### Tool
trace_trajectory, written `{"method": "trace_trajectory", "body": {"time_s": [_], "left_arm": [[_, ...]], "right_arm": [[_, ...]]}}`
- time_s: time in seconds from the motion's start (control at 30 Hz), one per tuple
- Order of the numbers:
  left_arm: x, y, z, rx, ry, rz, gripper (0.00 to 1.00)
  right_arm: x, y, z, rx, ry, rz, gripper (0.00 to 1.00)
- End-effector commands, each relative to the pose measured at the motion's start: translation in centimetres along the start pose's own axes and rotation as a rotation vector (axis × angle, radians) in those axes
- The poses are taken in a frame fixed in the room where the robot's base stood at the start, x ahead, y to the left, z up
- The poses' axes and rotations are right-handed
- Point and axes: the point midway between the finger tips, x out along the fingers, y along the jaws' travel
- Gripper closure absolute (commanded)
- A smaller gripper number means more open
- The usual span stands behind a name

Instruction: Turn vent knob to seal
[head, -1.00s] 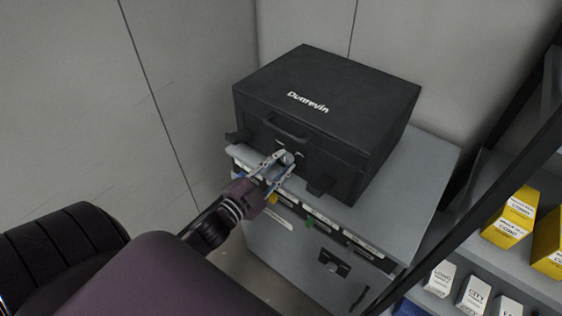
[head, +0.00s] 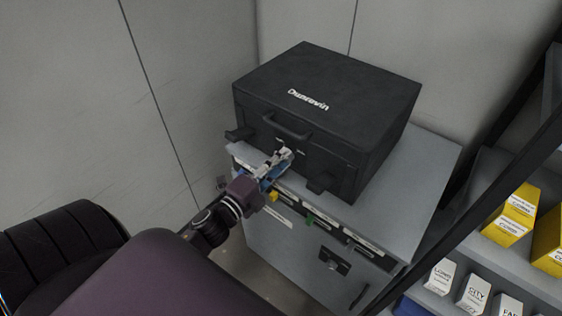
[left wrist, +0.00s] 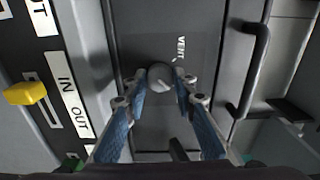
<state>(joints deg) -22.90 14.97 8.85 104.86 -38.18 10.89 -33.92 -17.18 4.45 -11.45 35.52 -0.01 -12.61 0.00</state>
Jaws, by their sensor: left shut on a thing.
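The black case (head: 330,110) marked Dunrevin stands shut on a grey cabinet, its front towards me. The round grey vent knob (left wrist: 160,77) is on the case front, beside a white VENT label (left wrist: 180,47) in the left wrist view. My left gripper (head: 284,155) is shut on the knob, one blue-padded finger on each side of it. In the head view the fingers hide most of the knob. I cannot tell exactly where its pointer stands. My right gripper is not in view.
A carry handle (head: 287,127) and two latches stick out of the case front near my fingers. Below, the cabinet (head: 410,220) has labelled slots with yellow (left wrist: 25,93) and green levers. Shelves with yellow and white boxes (head: 510,215) stand at the right.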

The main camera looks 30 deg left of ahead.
Motion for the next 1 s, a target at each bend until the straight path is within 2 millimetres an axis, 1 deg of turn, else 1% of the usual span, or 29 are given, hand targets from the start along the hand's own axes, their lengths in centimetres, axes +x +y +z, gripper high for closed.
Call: {"method": "trace_trajectory", "body": {"time_s": [0.2, 0.57, 0.6, 0.73, 0.77, 1.0], "left_arm": [[-0.04, 0.09, -0.06, 0.033, 0.001, 0.001, 0.99], [-0.04, 0.10, -0.06, 0.037, 0.001, 0.002, 0.99], [-0.04, 0.10, -0.06, 0.037, 0.001, 0.002, 0.74], [-0.04, 0.09, -0.05, 0.036, 0.001, 0.002, 0.60], [-0.04, 0.08, -0.05, 0.036, 0.001, 0.002, 0.57], [-0.04, 0.04, -0.03, 0.035, 0.000, 0.001, 0.57]], "right_arm": [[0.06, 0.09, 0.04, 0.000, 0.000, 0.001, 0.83], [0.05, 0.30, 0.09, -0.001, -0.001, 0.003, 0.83], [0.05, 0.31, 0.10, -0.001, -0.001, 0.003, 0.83], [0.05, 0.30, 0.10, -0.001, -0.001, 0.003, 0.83], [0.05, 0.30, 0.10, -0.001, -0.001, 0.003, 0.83], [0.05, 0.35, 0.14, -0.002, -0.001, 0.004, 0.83]]}}
